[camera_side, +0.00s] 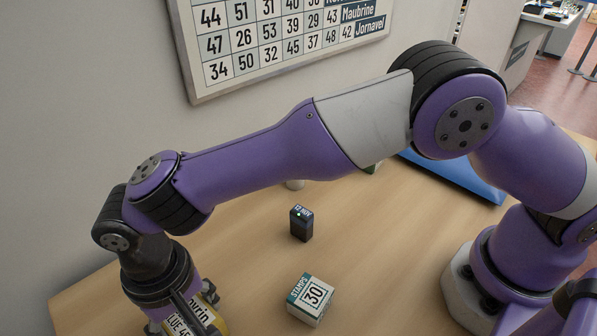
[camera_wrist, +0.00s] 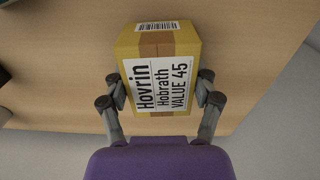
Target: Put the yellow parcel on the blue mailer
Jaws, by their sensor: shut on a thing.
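The yellow parcel (camera_wrist: 188,42) has a white label reading "Hovrin Hobrath VALUE 45" and a brown tape strip. My gripper (camera_wrist: 162,92) is shut on it, with one finger on each side, in the wrist view. In the side view the parcel (camera_side: 207,327) shows only in part at the bottom left edge, below my gripper (camera_side: 183,318). Whether it touches the table cannot be told. A flat blue thing (camera_side: 470,180), possibly the blue mailer, lies at the back right of the table, partly hidden behind my arm.
On the wooden table (camera_side: 235,245) stand a small dark block (camera_side: 301,224) and a white and teal stamps box (camera_side: 311,299). Small items behind my arm are mostly hidden. A wall with a number board (camera_side: 285,35) runs along the back left. The table between the parcel and the stamps box is clear.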

